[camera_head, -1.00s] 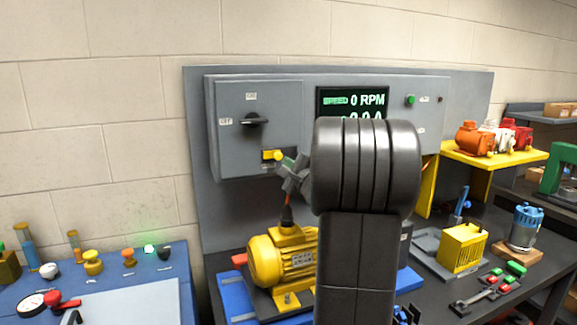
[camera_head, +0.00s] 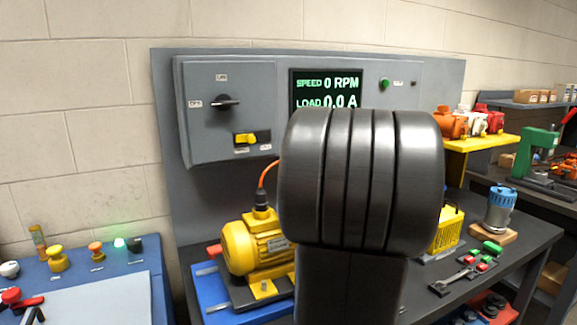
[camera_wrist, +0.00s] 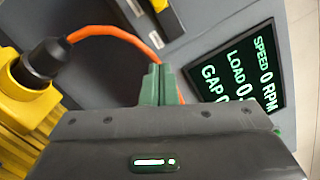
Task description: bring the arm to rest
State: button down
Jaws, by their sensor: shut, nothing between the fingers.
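My gripper shows in the wrist view with its green fingers (camera_wrist: 158,84) together and nothing between them. It points at the grey panel, apart from it as far as I can tell. In the head view my black arm link fills the middle and hides the gripper. The panel's display (camera_head: 326,91) reads speed 0 RPM and load 0.0 A. It also shows in the wrist view (camera_wrist: 238,78). The yellow motor (camera_head: 250,245) sits on a blue base left of my arm, with an orange cable at its top. The motor also shows in the wrist view (camera_wrist: 22,100).
The grey switch panel (camera_head: 200,145) stands behind the bench. A blue table (camera_head: 85,287) with knobs is at left. A yellow shelf (camera_head: 487,142) with motors, a blue motor (camera_head: 501,208) and a green-framed machine (camera_head: 538,148) are at right.

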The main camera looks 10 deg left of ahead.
jog(key=p+x, duration=0.2)
jog(key=x, duration=0.1)
jog(key=p+x, duration=0.2)
jog(key=x, duration=0.2)
jog(key=r+p+x, duration=0.1)
jog(key=p+x, duration=0.1)
jog(key=x, duration=0.1)
jog(key=shift+a+r, duration=0.15)
jog(key=p, duration=0.2)
jog(key=r+p, duration=0.1)
jog(key=p, duration=0.1)
jog(key=shift+w+d, duration=0.25)
jog(key=shift+w, duration=0.15)
jog(key=shift+w+d+f+p, duration=0.2)
jog(key=shift+w+d+p, duration=0.2)
jog(key=shift+d+p, duration=0.35)
jog(key=shift+a, duration=0.15)
